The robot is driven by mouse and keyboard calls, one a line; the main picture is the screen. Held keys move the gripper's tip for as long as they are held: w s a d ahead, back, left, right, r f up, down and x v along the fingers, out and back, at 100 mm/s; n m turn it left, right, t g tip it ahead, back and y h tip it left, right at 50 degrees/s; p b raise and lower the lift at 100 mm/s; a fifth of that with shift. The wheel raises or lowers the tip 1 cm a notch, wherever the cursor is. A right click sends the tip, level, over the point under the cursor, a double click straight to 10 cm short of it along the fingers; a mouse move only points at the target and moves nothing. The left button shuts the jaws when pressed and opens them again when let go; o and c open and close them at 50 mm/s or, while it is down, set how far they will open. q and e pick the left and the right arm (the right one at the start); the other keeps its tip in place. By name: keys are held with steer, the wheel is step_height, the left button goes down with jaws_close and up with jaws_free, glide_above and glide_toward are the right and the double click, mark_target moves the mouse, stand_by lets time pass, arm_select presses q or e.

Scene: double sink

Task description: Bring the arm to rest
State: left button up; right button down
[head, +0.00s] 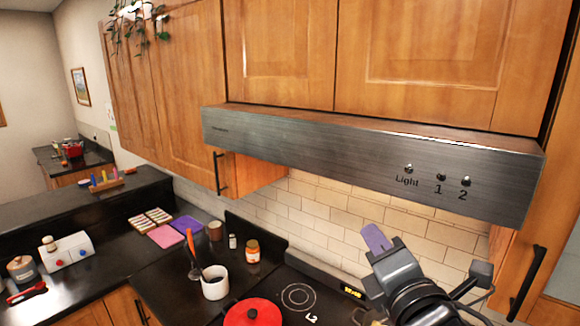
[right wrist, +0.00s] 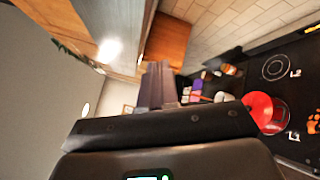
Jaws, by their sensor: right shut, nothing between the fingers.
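My right gripper (head: 377,240) is raised at the lower right of the head view, in front of the tiled wall and below the range hood. Its fingers are together with nothing between them. In the right wrist view the closed fingers (right wrist: 158,85) show at the middle, apart from any object. My left gripper is in neither view.
The steel range hood (head: 330,150) juts out below wooden cabinets (head: 280,50). Below are a red pot (head: 252,313), a white utensil cup (head: 214,283), a jar (head: 253,250) and the black cooktop (head: 298,297). Open air lies left of my right gripper.

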steer(key=s+f+m+g+p, duration=0.2)
steer(key=s+f+g+p, duration=0.15)
steer(key=f, duration=1.05)
steer(key=s+f+m+g+p, duration=0.2)
steer(key=s+f+g, duration=0.25)
steer(key=f, duration=0.95)
steer(key=s+d+f+m+g+p, duration=0.1)
steer(key=s+d+f+m+g, duration=0.1)
steer(key=s+m, duration=0.4)
steer(key=s+d+f+m+g+h+p, duration=0.1)
steer(key=s+d+f+m+g, duration=0.1)
steer(key=s+f+m, duration=0.3)
steer(key=s+d+f+m+g+p, duration=0.1)
steer(key=s+d+f+m+g, duration=0.1)
steer(key=s+m, duration=0.6)
step_height(320, 180, down, 2)
steer(key=shift+s+d+f+g, duration=0.1)
steer(key=shift+s+d+g, duration=0.3)
steer(key=shift+s+d, duration=0.25)
steer(key=shift+a, duration=0.1)
